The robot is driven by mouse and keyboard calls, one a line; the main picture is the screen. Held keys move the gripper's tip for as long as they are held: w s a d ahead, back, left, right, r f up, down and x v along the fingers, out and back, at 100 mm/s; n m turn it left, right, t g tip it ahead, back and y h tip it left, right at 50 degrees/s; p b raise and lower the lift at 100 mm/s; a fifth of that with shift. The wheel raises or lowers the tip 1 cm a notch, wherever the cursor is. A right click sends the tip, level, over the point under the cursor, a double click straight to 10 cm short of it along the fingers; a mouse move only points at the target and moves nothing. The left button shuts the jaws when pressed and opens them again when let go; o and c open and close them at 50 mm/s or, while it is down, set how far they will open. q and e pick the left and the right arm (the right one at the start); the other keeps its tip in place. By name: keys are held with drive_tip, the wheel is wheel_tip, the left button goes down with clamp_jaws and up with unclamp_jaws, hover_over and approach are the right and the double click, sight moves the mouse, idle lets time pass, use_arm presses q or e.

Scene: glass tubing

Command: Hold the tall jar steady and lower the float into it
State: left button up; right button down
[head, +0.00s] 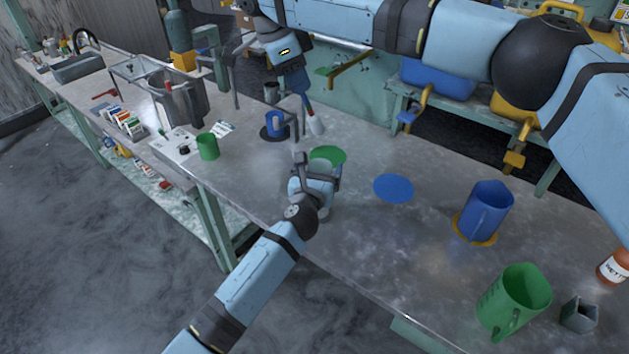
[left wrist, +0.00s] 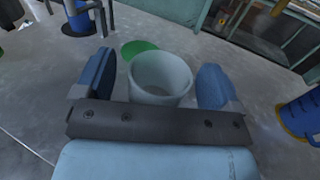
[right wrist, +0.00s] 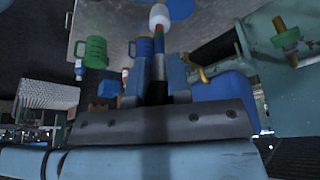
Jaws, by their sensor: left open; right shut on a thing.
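The tall jar, a pale round open-topped vessel (left wrist: 161,90), stands on the bench between the fingers of my left gripper (left wrist: 158,88). That gripper is open, with a finger on each side of the jar and visible gaps. In the head view the left gripper (head: 318,172) partly hides the jar. My right gripper (head: 303,92) is shut on the float (head: 316,125), up and left of the jar in the picture. The float hangs slightly tilted, its white bulb at the lower end. In the right wrist view its banded stem and white bulb (right wrist: 159,16) extend beyond the fingers.
A green disc (head: 330,153) lies just behind the jar and a blue disc (head: 393,188) to its right. A blue jug (head: 487,210), a green jug (head: 513,300) and a grey holder (head: 579,316) stand further right. A blue cup (head: 274,125) and a green cup (head: 208,147) stand left.

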use_arm(q)
drive_tip(key=shift+w+d, duration=0.1)
drive_tip(key=shift+w, duration=0.35)
drive_tip(key=shift+c, duration=0.3)
drive_tip(key=c, duration=1)
use_arm(e)
wheel_tip(320, 180, down, 12)
drive_tip(key=shift+f, duration=0.25)
drive_tip(key=c, duration=1)
unclamp_jaws()
drive_tip(key=shift+r, duration=0.1)
drive_tip(key=v, duration=1.2)
